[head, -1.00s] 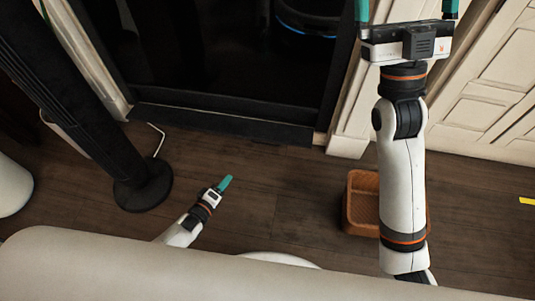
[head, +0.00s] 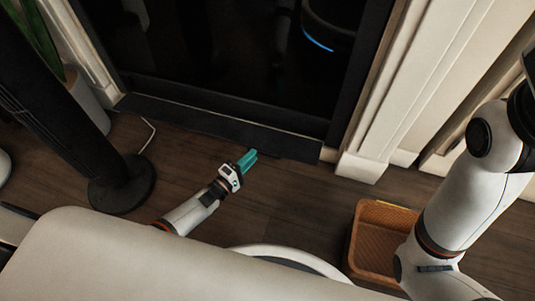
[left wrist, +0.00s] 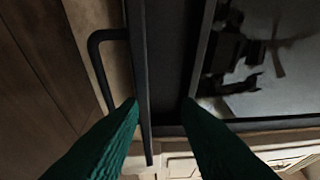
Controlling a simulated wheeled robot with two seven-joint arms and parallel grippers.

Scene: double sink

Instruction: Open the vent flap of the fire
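The fire (head: 230,55) is a dark glass-fronted unit in a black frame. A long black strip (head: 190,122), which looks like the vent flap, runs along its base just above the floor. My left gripper (head: 251,158) is low in front of this strip, its teal fingers pointing at it. In the left wrist view the gripper (left wrist: 161,102) is open, its fingertips apart. I cannot tell whether the fingers touch the panel. My right gripper is out of view.
A black column on a round base (head: 122,185) stands left, with a potted plant (head: 85,95) behind it. White moulding (head: 375,140) borders the fire. Wooden floor lies between.

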